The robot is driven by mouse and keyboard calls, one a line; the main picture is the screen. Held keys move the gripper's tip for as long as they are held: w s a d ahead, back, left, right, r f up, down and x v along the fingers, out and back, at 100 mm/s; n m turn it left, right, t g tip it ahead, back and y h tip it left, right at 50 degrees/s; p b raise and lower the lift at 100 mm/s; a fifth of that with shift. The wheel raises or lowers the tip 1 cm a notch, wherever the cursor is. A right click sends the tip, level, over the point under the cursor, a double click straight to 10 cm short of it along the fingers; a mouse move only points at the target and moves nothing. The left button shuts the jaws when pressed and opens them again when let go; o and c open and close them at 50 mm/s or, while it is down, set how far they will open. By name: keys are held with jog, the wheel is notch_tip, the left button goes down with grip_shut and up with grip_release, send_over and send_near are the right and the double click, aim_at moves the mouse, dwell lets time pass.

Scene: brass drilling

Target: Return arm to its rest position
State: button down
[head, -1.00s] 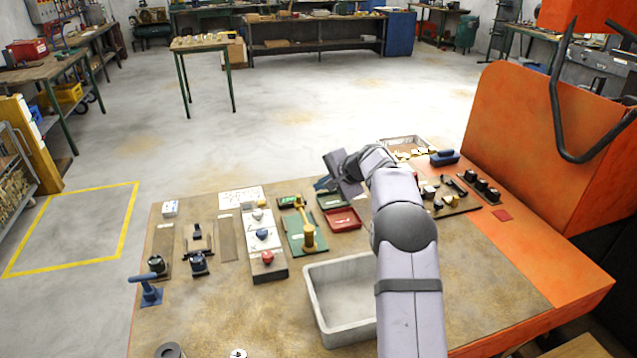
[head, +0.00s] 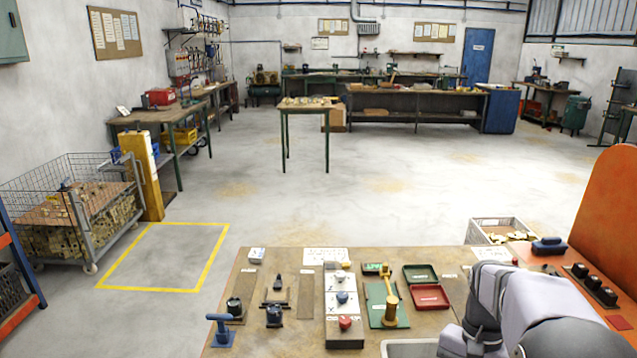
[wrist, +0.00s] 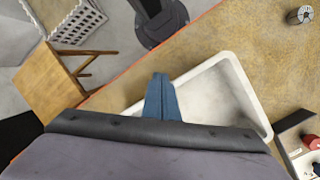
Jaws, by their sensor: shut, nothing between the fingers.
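My arm (head: 535,310) is folded at the lower right of the head view, with its elbow over the right part of the bench. My gripper (wrist: 161,76) shows in the wrist view as two blue fingers side by side with no gap. It is shut and empty, and appears above the left edge of a white tray (wrist: 247,88). In the head view I cannot make out the fingertips.
The wooden bench (head: 272,335) carries a green fixture with a brass post (head: 389,308), a red tray (head: 430,296) and a blue-handled tool (head: 220,330). An orange machine (head: 610,215) stands at the right.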

jog(key=s+a+f+n+t+p, duration=0.1)
jog(key=s+a+n, duration=0.1)
jog(key=a+n, duration=0.1)
jog(key=s+a+f+n+t, duration=0.1)
jog(key=s+a+f+n, duration=0.1)
jog(key=s+a+n, duration=0.1)
jog(key=s+a+f+n+t+p, duration=0.1)
jog(key=s+a+n, duration=0.1)
jog(key=a, duration=0.3)
jog(key=shift+s+a+f+n+h+p, duration=0.2)
jog(key=shift+a+n+h+p, duration=0.1)
jog(key=shift+n, duration=0.1)
dwell(2.0)
